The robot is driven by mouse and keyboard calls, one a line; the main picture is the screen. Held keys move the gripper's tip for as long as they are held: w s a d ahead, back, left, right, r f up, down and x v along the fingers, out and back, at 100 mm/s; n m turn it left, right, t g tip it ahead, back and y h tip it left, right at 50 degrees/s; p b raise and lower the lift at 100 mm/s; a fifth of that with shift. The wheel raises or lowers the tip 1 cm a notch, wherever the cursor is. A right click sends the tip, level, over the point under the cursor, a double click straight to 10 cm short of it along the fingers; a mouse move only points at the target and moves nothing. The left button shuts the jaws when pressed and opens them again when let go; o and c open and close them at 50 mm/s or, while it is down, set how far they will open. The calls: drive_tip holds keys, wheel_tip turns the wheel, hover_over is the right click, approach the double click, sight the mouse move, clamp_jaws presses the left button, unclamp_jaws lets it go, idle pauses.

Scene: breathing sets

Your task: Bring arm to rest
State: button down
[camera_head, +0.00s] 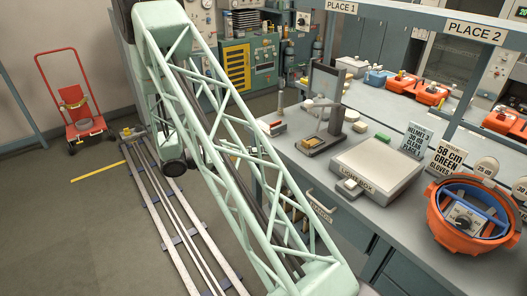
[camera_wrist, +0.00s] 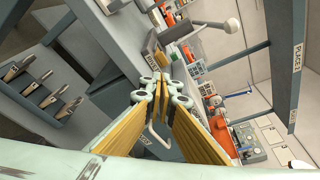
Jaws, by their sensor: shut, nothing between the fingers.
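My arm's pale green truss (camera_head: 225,130) runs from the upper left down to the bottom middle in the head view, beside the workbench (camera_head: 375,215). The gripper end does not show clearly there. In the wrist view my gripper (camera_wrist: 158,98) is at the centre, with its yellow-faced fingers converging. It is shut and holds nothing. The bench and its contents lie beyond it, tilted in the picture.
On the bench are a light box (camera_head: 378,168), a small stand (camera_head: 325,105) and an orange helmet ring (camera_head: 472,215). Rails (camera_head: 185,215) run along the floor at left. A red trolley (camera_head: 80,105) stands by the wall. The left floor is mostly clear.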

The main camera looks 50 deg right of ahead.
idle(0.4)
drive_tip(key=s+a+r+m+t+y, duration=0.1)
drive_tip(key=s+a+r+m+y, duration=0.2)
drive_tip(key=s+a+r+m, duration=0.45)
drive_tip(key=s+a+r+m+y, duration=0.4)
drive_tip(key=a+r, duration=0.4)
drive_tip(key=r, duration=0.2)
drive_tip(key=s+a+r+m+t+y, duration=0.2)
drive_tip(key=s+a+r+m+t, duration=0.1)
drive_tip(key=a, duration=0.5)
drive_tip(key=s+a+r+m+t+y, duration=0.3)
drive_tip(key=s+a+r+m, duration=0.2)
drive_tip(key=s+a, duration=0.2)
drive_tip(key=s+a+r+m+t+y, duration=0.2)
drive_tip(key=s+a+r+m+t, duration=0.1)
drive_tip(key=a, duration=0.7)
drive_tip(key=shift+s+a+r+m+t+y, duration=0.35)
drive_tip(key=shift+s+r+m, duration=0.35)
drive_tip(key=shift+s, duration=0.5)
idle(0.3)
